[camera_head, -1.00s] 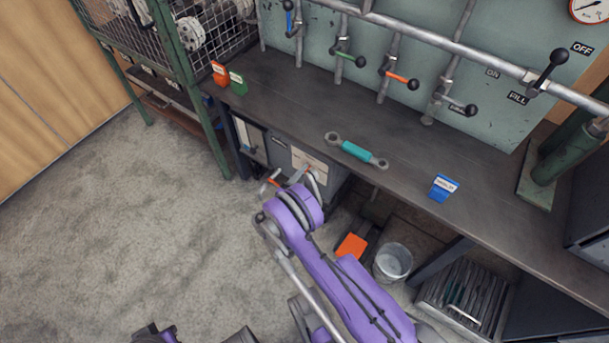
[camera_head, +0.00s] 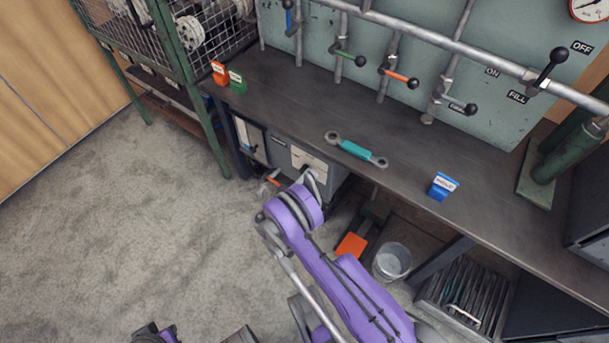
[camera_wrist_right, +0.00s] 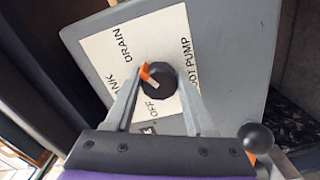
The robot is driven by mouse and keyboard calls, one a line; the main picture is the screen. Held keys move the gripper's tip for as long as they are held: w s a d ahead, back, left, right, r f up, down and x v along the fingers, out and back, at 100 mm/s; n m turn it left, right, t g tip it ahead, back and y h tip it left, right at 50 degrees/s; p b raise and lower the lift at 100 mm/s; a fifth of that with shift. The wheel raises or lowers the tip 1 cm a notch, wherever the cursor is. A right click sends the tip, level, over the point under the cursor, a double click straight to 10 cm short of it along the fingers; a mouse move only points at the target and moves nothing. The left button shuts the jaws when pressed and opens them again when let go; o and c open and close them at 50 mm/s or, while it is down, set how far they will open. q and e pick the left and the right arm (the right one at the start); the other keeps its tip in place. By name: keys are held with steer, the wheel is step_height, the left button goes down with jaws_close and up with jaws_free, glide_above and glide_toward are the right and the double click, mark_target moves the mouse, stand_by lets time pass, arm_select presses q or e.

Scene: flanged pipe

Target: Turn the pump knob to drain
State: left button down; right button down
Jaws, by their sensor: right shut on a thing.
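The pump knob (camera_wrist_right: 158,82) is a round black knob with an orange-tipped pointer, on a white label plate (camera_wrist_right: 104,50) on a grey box. In the right wrist view the plate reads DRAIN, OFF and PUMP, with other words partly hidden. The pointer's orange tip points to the upper left in that view, on the side of the DRAIN and partly hidden TANK words. My right gripper (camera_wrist_right: 160,74) is shut on the knob, one finger on each side. In the head view the pump's plate (camera_head: 306,158) shows under the bench, and my right wrist hides the knob.
A black ball-ended lever (camera_wrist_right: 255,138) is close to the right finger. The bench (camera_head: 290,117) overhangs the pump and carries a teal-handled tool (camera_head: 356,149) and a blue box (camera_head: 442,187). A bucket (camera_head: 392,261) and an orange pedal (camera_head: 351,245) are below. The floor at left is clear.

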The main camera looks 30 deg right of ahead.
steer(key=shift+m, duration=0.3)
steer(key=shift+c, duration=1.2)
jaws_free()
steer(key=p+v, duration=0.2)
steer(key=v, duration=0.8)
steer(key=shift+s+a, duration=0.15)
steer(key=shift+a, duration=0.2)
